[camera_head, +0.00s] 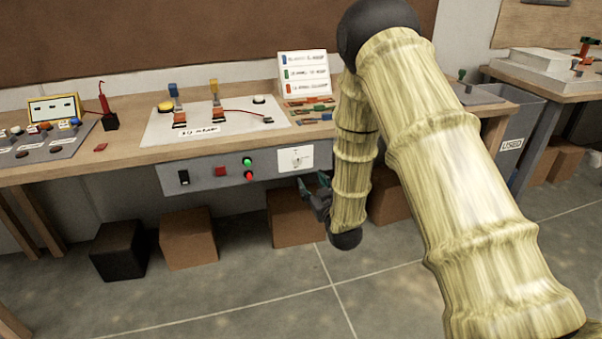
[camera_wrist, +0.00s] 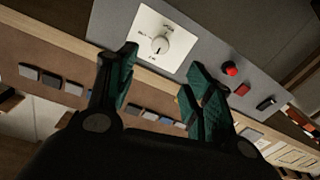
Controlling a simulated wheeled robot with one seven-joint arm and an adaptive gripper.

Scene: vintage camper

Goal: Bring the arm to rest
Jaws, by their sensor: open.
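My arm reaches in from the right side of the head view, bends at a dark joint near the top and hangs down in front of the bench. My gripper (camera_head: 315,190) is at the lower end, beside the bench front and near the white dial plate (camera_head: 296,158). In the wrist view my gripper (camera_wrist: 160,85) is open, with its green-padded fingers apart and nothing between them. The white plate with its round knob (camera_wrist: 161,44) lies just beyond the fingertips. I cannot tell whether the gripper touches anything.
The bench (camera_head: 130,145) carries a white board (camera_head: 215,122) with switches and wires. A grey control panel (camera_head: 205,175) hangs at its front edge. Brown boxes (camera_head: 188,238) and a black box (camera_head: 119,250) stand below. A grey bin (camera_head: 520,125) is at right. Open floor lies in front.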

